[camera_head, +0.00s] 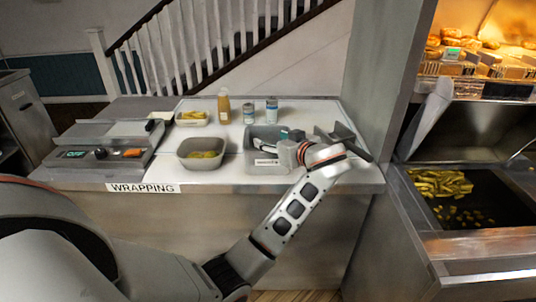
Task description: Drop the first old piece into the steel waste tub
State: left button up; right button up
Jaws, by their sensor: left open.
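A grey rectangular tub (250,133) with a small white label on its front stands on the wrapping counter; I take it for the steel waste tub, but I cannot read the label. My left gripper (266,150) reaches in from the right, over this tub, its fingers pointing left. It is open, and I see no piece between the fingers. The wrist hides part of the tub and its inside. A second grey tub (182,152) to the left holds yellow pieces (205,154). My right gripper is out of view.
Behind the tubs stand a sauce bottle (224,106), two small cans (271,110) and a pale tray (178,121) with yellow food. A dark metal holder (345,140) is right of the wrist. Chips (440,184) lie in the range at right. Bare counter (226,181) shows in front.

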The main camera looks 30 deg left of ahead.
pick_arm(q)
jog(key=shift+v, duration=2.25)
